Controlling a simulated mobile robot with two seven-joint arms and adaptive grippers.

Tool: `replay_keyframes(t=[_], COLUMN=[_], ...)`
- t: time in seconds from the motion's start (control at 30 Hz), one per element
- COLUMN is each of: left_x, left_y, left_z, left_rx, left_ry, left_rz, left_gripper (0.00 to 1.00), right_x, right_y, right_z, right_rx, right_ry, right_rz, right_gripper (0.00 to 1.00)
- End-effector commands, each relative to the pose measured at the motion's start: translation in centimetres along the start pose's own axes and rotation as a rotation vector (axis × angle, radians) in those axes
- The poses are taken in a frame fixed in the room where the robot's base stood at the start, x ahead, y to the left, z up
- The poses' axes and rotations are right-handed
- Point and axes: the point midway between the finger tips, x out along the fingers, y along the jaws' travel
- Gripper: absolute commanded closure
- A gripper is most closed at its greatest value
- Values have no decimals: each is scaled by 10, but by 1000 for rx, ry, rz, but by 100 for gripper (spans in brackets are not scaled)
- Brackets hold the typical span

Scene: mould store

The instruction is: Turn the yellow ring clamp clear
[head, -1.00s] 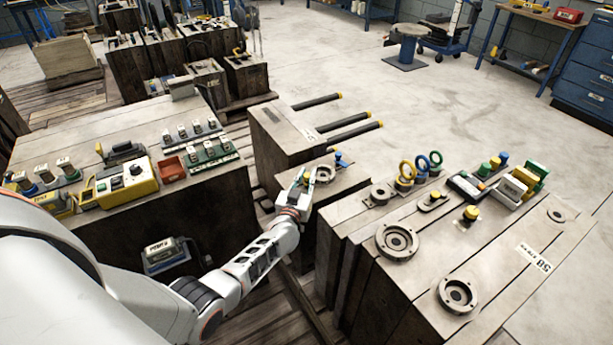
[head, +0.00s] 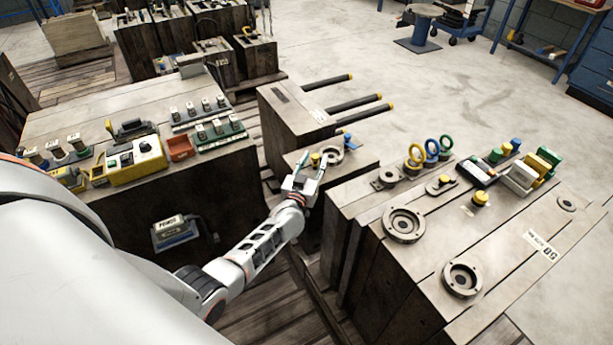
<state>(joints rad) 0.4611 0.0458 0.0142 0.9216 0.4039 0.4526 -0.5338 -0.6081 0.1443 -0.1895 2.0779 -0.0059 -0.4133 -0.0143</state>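A small yellow-topped clamp (head: 315,158) stands at the left side of a grey locating ring (head: 333,154) on the mould block in the middle. It is too small to tell whether its arm lies over the ring. A blue clamp (head: 347,138) stands at the ring's far right side. My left gripper (head: 308,168) is just on the near side of the yellow clamp, its two fingers apart, with nothing seen between them. Its fingers hide part of the block's top. My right gripper is not in view.
The right mould block (head: 385,273) carries upright yellow (head: 416,155), green and blue rings, yellow knobs and large grey rings. Three dark rods (head: 350,97) stick out behind the middle block. The left block holds a yellow control box (head: 136,160) and a red tray (head: 180,147).

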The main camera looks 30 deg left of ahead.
Motion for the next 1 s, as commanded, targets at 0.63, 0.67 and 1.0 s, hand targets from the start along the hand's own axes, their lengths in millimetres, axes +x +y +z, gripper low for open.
replay_keyframes(t=[0.63,0.67,1.0], left_x=[-98,-99,-103], left_y=[-1,-1,-1], left_z=[1,0,0], left_rx=[0,0,0], left_ry=[-2,-1,-1], left_rz=[-1,-1,-1], left_gripper=[65,65,65], right_x=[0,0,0], right_y=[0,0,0], right_z=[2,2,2], right_rx=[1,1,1], right_ry=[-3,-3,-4], right_rz=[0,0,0], right_gripper=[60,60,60])
